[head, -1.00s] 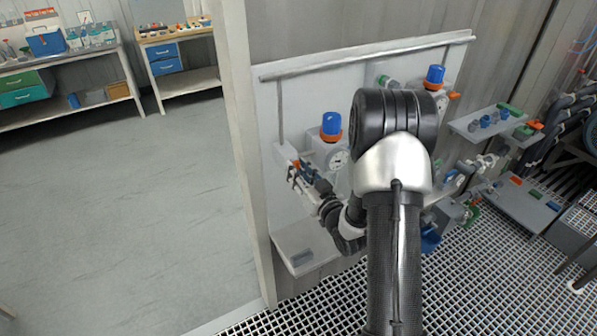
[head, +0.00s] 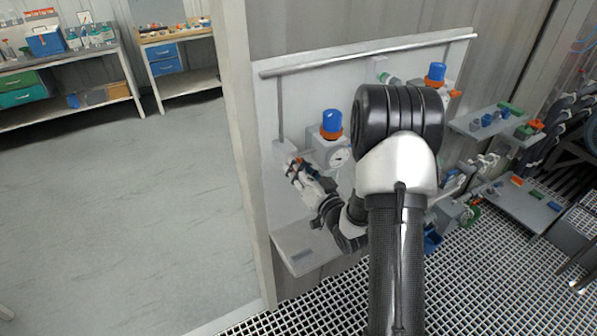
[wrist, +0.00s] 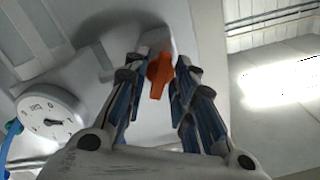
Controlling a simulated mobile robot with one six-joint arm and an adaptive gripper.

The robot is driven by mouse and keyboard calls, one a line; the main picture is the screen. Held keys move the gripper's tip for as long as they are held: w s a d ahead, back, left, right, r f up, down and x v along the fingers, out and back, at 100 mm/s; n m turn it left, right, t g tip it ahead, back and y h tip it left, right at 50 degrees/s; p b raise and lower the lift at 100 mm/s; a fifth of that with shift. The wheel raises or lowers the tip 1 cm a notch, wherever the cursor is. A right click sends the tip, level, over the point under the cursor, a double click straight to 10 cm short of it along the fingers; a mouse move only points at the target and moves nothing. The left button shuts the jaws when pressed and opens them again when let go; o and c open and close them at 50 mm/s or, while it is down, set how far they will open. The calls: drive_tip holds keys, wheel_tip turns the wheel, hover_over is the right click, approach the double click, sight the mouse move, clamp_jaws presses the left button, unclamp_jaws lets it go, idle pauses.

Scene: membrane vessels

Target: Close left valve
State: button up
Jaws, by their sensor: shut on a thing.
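The left valve's orange handle (wrist: 159,74) stands between the two fingers of my gripper (wrist: 161,65) in the wrist view. My gripper is shut on this handle. In the head view my gripper (head: 297,168) is at the left side of the white panel, left of the round gauge (head: 340,157). The handle is mostly covered by the fingers there. The valve's body behind the handle is partly hidden in the wrist view. The gauge also shows at the left of the wrist view (wrist: 47,115).
A blue-topped vessel with an orange collar (head: 331,125) stands right above my gripper. A second blue-topped vessel (head: 435,75) is at the right. The white door post (head: 243,150) stands close on the left. A shelf with fittings (head: 490,122) is farther right.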

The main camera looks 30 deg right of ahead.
drive_tip(key=m, duration=1.2)
idle(0.6)
drive_tip(key=o, duration=0.7)
drive_tip(key=shift+s, duration=0.15)
drive_tip(key=s, duration=1.1)
drive_tip(key=shift+s+d, duration=0.2)
drive_tip(key=shift+s, duration=0.2)
